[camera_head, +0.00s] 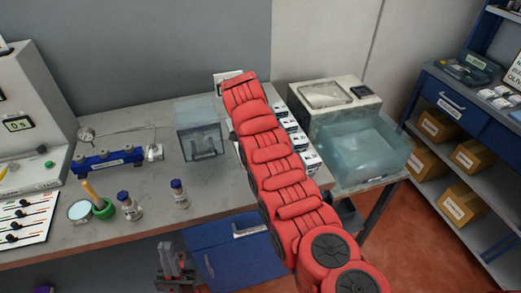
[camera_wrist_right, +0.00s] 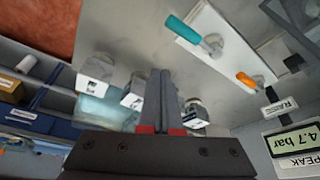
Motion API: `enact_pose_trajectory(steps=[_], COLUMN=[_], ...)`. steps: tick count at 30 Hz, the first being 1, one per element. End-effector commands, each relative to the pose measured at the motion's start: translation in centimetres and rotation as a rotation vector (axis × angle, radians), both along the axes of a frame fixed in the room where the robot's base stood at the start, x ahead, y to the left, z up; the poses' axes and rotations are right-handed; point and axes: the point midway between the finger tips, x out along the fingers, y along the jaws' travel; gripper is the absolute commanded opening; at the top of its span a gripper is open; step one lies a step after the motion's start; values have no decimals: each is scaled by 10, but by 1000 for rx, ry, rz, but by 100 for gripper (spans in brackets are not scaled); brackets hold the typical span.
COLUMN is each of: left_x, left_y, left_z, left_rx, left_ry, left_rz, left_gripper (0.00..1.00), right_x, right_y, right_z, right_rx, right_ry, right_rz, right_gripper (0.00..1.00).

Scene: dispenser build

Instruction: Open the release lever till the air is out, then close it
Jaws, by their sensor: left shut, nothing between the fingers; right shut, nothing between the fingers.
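In the right wrist view, a teal-handled lever (camera_wrist_right: 188,30) and a smaller orange-handled lever (camera_wrist_right: 247,80) lie on a pale plate at upper right. I cannot tell from the frames which one is the release lever. A display (camera_wrist_right: 296,145) beside them reads 4.7 bar. My right gripper (camera_wrist_right: 160,80) is shut and empty, apart from both levers in the picture; it is not visible in the head view, where the red arm (camera_head: 275,165) reaches to the back. My left gripper (camera_head: 170,252) is shut and empty at the bottom, in front of the bench.
The bench holds a blue manifold with a gauge (camera_head: 107,160), a clear box (camera_head: 200,140), vials (camera_head: 130,206) and a green holder (camera_head: 104,209). White boxes (camera_head: 310,160) stand beside my arm. A water tank (camera_head: 362,150) is at right.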

Motion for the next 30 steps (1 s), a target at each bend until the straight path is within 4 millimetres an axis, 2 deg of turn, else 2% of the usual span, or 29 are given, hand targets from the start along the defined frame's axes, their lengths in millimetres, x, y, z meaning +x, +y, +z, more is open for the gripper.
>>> enact_pose_trajectory(steps=[1, 3, 9, 15, 30], left_x=[0, 0, 0, 0, 0], left_y=[0, 0, 0, 0, 0], left_z=[-11, -16, -22, -24, -24], left_rx=[0, 0, 0, 0, 0], left_ry=[0, 0, 0, 0, 0], left_rz=[0, 0, 0, 0, 0], left_gripper=[0, 0, 0, 0, 0], right_x=[1, -1, -4, -6, -6], right_y=[6, 11, 19, 23, 24], right_z=[10, 26, 55, 67, 69], right_rx=[2, 2, 0, 0, 0], right_ry=[-8, -8, -4, -3, -1], right_rz=[2, 1, -1, -2, -2], right_gripper=[0, 0, 0, 0, 0])
